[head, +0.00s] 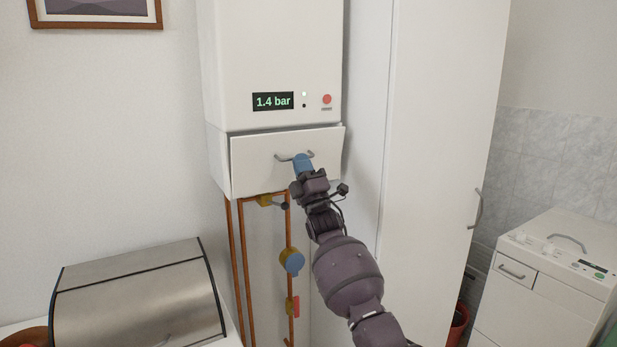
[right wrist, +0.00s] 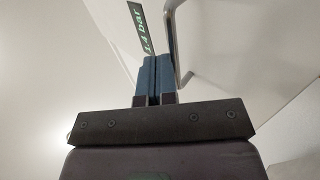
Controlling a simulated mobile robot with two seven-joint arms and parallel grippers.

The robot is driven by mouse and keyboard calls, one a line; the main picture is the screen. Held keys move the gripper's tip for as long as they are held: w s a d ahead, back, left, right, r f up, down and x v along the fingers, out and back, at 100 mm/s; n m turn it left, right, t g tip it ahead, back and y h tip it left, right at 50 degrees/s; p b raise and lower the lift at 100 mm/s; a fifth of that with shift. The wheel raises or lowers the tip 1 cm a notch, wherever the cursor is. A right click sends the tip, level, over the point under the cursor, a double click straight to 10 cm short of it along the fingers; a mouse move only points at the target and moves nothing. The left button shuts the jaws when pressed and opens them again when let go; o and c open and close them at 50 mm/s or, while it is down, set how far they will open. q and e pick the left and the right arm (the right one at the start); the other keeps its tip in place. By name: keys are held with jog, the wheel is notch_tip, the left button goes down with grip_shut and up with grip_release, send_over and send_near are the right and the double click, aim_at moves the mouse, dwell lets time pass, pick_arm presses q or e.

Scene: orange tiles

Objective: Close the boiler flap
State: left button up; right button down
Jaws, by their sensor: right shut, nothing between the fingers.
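The white boiler (head: 270,60) hangs on the wall, with a display reading 1.4 bar. The flap has a grey bar handle (head: 312,154). My right gripper (head: 301,160) is shut and empty, its blue fingers at the flap's handle. In the right wrist view the shut fingers (right wrist: 154,75) are beside the handle (right wrist: 172,40); I cannot tell whether they touch. My left gripper is not in view.
A metal bread box (head: 140,295) is at lower left, and a white appliance (head: 545,275) at lower right.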

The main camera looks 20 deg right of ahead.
jog(key=shift+w+r, duration=0.2)
jog(key=shift+w, duration=0.35)
jog(key=shift+w+r+b, duration=0.3)
jog(key=shift+w+b, duration=0.1)
